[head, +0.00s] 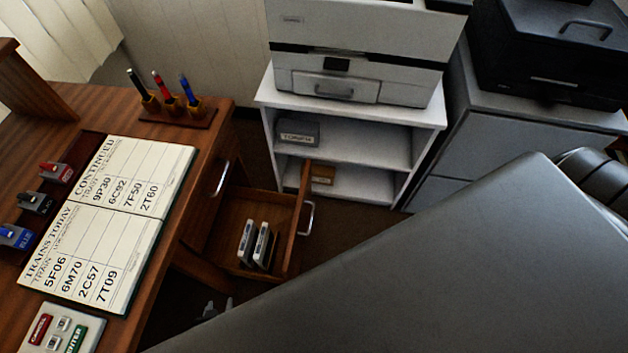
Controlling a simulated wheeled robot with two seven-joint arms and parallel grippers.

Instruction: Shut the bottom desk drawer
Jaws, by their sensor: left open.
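The wooden desk (215,130) stands on the left. Its bottom drawer (290,235) is pulled out to the right, with a silver handle (309,218) on its front. Two small upright boxes (255,245) stand inside it. The upper drawer, with its own handle (222,178), looks closed. My left gripper (216,308) shows only as small grey tips low in the picture, below and left of the open drawer and apart from it. It is open, and the rest of it is hidden behind my large grey arm link. My right gripper is not in view.
A white shelf unit (425,120) carrying a printer (400,75) stands beyond the drawer. A grey cabinet (490,140) is right of it. A train log book (120,220) and a pen holder (175,115) lie on the desk. Dark floor shows between drawer and shelf.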

